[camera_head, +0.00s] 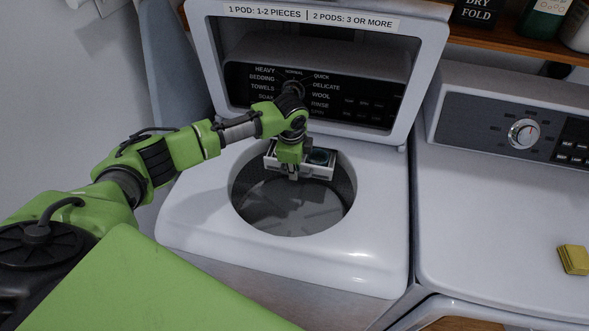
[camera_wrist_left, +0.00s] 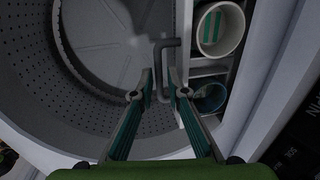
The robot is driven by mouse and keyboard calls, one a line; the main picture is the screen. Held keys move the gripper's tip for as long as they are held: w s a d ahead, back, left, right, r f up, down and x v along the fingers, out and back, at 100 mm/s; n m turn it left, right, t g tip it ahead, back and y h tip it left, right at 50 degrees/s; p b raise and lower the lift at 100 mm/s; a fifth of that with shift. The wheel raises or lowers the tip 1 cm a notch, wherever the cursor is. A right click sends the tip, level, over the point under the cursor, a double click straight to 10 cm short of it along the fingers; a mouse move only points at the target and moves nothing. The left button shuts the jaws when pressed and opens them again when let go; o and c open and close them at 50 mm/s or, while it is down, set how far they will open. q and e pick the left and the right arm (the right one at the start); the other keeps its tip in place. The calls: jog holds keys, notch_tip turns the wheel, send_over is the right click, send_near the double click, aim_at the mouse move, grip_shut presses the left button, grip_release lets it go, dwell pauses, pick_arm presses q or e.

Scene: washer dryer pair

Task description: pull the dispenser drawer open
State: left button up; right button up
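The dispenser drawer (camera_head: 318,173) sits at the back of the open washer tub (camera_head: 290,205), with its compartments visible from above. In the left wrist view the drawer's compartments (camera_wrist_left: 208,70) hold a white round cup with green stripes and a darker blue one. A grey bar handle (camera_wrist_left: 158,60) stands out from the drawer's front over the tub. My left gripper (camera_head: 292,177) reaches down in front of the drawer. In the left wrist view its two fingers (camera_wrist_left: 160,80) are apart, on either side of the handle bar; contact cannot be told. My right gripper is not in view.
The washer lid (camera_head: 320,45) stands open behind the tub, close to my left wrist. A control panel (camera_head: 330,95) shows through it. A dryer (camera_head: 500,220) stands to the right with a small yellow block (camera_head: 573,260) on it. A shelf with bottles is above.

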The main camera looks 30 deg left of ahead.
pick_arm(q)
notch_tip(320, 180, up, 11)
jog(key=s, duration=0.1)
jog(key=shift+s+d+r, duration=0.15)
jog(key=shift+s+d, duration=0.05)
jog(key=shift+d, duration=0.05)
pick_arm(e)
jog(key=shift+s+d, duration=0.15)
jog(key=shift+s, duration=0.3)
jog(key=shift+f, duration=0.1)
